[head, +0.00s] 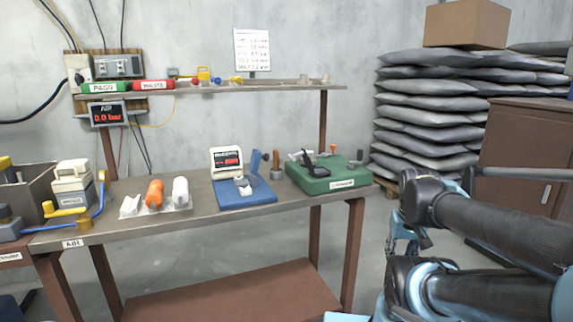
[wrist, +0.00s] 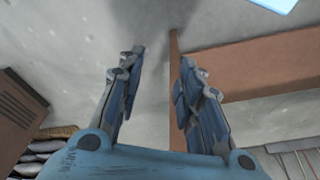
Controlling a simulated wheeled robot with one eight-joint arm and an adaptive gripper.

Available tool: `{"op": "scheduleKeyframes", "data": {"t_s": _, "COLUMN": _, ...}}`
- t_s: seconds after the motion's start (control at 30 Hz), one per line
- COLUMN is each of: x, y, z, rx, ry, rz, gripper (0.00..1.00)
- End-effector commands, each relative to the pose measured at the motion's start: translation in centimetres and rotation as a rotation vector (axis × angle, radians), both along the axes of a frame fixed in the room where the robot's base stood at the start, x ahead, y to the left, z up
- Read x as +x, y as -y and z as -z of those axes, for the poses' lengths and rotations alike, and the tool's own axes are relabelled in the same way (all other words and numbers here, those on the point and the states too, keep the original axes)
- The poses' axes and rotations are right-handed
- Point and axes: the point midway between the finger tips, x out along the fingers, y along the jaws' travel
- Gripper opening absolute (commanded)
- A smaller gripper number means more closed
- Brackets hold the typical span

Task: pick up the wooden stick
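A short brown upright piece (head: 277,159) stands between the blue device and the green base on the bench in the head view. It may be the wooden stick, but it is too small to be sure. No wooden stick shows in the wrist view. My gripper (wrist: 158,65) is open, with its two blue fingers spread wide and nothing between them. In the head view my gripper (head: 403,238) is partly hidden by my arm, off the bench's right end and below its top.
Stacked grey sacks (head: 430,110) and a brown cabinet (head: 520,150) stand at right.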

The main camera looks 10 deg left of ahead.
Motion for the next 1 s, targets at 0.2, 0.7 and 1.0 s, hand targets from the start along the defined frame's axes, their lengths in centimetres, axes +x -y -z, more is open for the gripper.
{"op": "scheduleKeyframes", "data": {"t_s": 0.2, "x": 0.0, "y": 0.0, "z": 0.0, "rx": 0.0, "ry": 0.0, "rz": 0.0, "gripper": 0.33}}
{"op": "scheduleKeyframes", "data": {"t_s": 0.7, "x": 6.5, "y": -4.5, "z": -11.3, "rx": -0.003, "ry": -0.003, "rz": -0.295, "gripper": 0.42}}
{"op": "scheduleKeyframes", "data": {"t_s": 1.0, "x": 13.5, "y": -12.1, "z": -20.9, "rx": -0.009, "ry": -0.016, "rz": -0.605, "gripper": 0.42}}
